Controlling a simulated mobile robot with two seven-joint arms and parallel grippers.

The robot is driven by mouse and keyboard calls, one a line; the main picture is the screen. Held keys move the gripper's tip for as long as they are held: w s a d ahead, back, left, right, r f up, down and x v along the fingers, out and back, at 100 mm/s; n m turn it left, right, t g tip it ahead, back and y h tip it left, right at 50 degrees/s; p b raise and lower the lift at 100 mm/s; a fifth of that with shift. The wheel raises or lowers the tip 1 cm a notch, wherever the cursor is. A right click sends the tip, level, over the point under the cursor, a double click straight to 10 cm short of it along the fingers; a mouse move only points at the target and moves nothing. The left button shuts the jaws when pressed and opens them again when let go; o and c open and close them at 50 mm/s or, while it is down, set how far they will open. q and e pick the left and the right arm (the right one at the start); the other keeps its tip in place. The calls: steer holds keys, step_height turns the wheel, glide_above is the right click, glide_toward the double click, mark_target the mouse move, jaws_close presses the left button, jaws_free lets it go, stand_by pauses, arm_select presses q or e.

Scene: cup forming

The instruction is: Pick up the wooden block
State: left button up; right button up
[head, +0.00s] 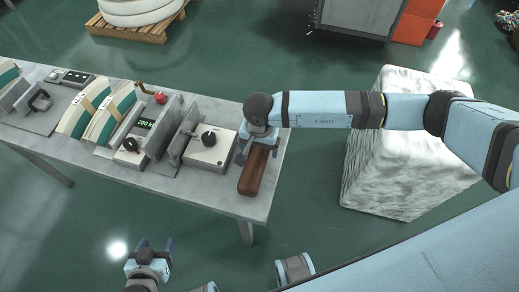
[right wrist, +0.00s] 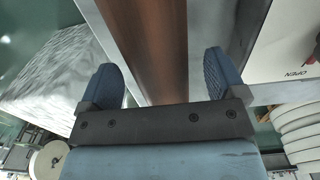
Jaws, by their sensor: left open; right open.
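The wooden block (head: 252,178) is a long reddish-brown piece lying near the right end of the grey table (head: 215,197). In the right wrist view the block (right wrist: 152,45) runs lengthwise between my fingers, with a gap on each side. My right gripper (head: 257,153) is open over the block's far end, which it partly hides. Its two blue fingers (right wrist: 160,75) are apart and not shut on the block. My left gripper (head: 155,245) is open and empty, in front of the table and away from the block.
A white box with a black knob (head: 208,139) stands close left of the block. Further left are a device with a green display (head: 145,124) and green-and-cream curved pieces (head: 110,112). A large white wrapped block (head: 385,160) stands on the floor right of the table.

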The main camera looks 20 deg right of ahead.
steer(key=shift+f, duration=1.3)
steer(key=shift+r, duration=0.1)
steer(key=c, duration=1.4)
steer(key=shift+o, duration=0.2)
steer(key=shift+r, duration=0.15)
step_height(320, 180, up, 20)
steer(key=b, duration=0.1)
steer(key=shift+b, duration=0.3)
